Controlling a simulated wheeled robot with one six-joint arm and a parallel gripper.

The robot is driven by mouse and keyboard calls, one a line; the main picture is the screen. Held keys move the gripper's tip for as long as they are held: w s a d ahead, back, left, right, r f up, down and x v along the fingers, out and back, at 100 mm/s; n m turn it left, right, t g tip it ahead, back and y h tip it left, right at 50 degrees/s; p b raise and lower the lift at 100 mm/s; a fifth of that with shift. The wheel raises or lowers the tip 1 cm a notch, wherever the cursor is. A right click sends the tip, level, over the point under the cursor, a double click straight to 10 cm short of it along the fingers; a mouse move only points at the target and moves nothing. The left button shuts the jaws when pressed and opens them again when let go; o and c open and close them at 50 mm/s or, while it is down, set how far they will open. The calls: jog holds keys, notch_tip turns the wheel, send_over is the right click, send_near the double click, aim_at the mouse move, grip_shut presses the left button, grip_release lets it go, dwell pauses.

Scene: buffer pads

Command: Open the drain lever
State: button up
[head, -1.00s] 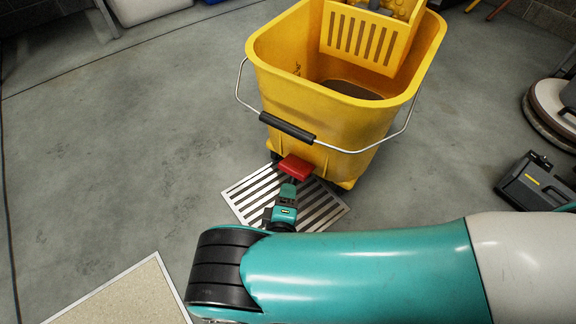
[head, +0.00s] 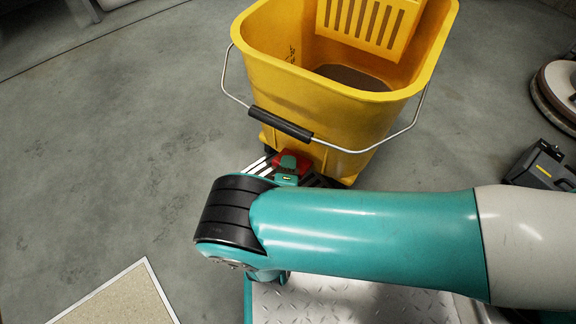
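The red drain lever (head: 304,158) is at the low front of the yellow mop bucket (head: 330,122), below its black handle grip. Only part of the red shows. My gripper (head: 289,165) is teal and overlaps the red lever in the head view. Its fingers are hidden or too small to tell whether they are open, or whether they touch the lever. My teal arm lies across the picture in front of it. Dark water shows inside the bucket.
A slatted metal floor drain (head: 258,167) lies under the front of the bucket, mostly hidden by my arm. A framed beige mat (head: 118,298) is at the lower left. A dark machine (head: 541,165) stands at the right. The floor at left is clear.

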aim_at(290, 154)
jog(key=c, duration=0.5)
jog(key=shift+r+g+p, duration=0.3)
jog(key=shift+r+p, duration=0.2)
jog(key=shift+p, duration=0.7)
jog(key=g+p, duration=0.1)
jog(key=p, duration=0.1)
jog(key=r+p, duration=0.1)
jog(key=p, duration=0.1)
jog(key=shift+w+d+r+m+g+y, duration=0.15)
jog(key=shift+w+m+g+y, duration=0.05)
jog(key=shift+m+g+y, duration=0.2)
jog(key=p, duration=0.2)
jog(key=g+p, duration=0.1)
jog(key=p, duration=0.1)
jog(key=shift+w+d+r+m+y, duration=0.2)
jog(key=shift+r+m+y, duration=0.1)
jog(key=shift+y, duration=0.1)
jog(key=shift+w+d+g+y+p, duration=0.1)
jog(key=shift+w+g+y+p, duration=0.15)
jog(key=shift+g+p, duration=0.7)
jog(key=shift+f, duration=0.15)
jog(key=o, duration=0.9)
jog(key=shift+o, duration=0.2)
